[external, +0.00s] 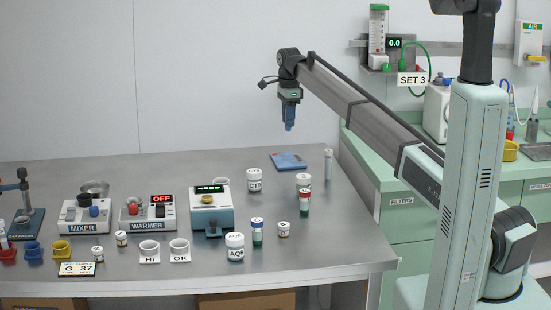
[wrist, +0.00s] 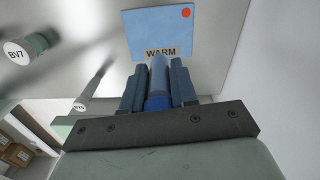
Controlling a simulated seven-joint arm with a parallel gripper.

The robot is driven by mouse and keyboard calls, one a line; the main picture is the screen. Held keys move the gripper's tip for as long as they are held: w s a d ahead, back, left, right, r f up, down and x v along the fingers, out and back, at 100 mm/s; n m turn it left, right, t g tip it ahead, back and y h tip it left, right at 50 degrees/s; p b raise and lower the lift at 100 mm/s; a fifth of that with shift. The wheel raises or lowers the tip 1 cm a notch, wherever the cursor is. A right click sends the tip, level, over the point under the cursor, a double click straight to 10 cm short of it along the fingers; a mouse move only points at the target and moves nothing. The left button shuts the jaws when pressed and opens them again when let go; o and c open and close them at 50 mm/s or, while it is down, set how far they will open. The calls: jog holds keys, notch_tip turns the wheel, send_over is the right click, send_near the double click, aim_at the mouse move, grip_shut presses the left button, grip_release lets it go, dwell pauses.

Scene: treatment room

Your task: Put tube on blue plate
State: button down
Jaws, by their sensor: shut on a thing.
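My gripper (external: 290,122) hangs above the back of the table in the external view. In the wrist view it is shut on a blue tube (wrist: 159,75), held between the two fingers; its lower part is darker blue. The blue plate (external: 292,161) lies flat on the table, below the gripper in the external view. In the wrist view the blue plate (wrist: 150,28) has a red dot and a WARM label, and lies just beyond the fingertips. The gap between tube and plate is hard to judge.
A tall clear tube (external: 328,164) stands right of the plate, near the table edge. A WARMER (external: 147,212), a MIXER and several cups occupy the left.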

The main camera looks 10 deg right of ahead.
notch_tip(320, 180, down, 10)
jog(key=shift+r, duration=0.1)
dwell(0.4)
jog(key=shift+f, duration=0.2)
jog(key=c, duration=0.9)
grip_release()
jog(key=shift+r, duration=0.15)
notch_tip(320, 180, up, 12)
jog(key=shift+r, duration=0.1)
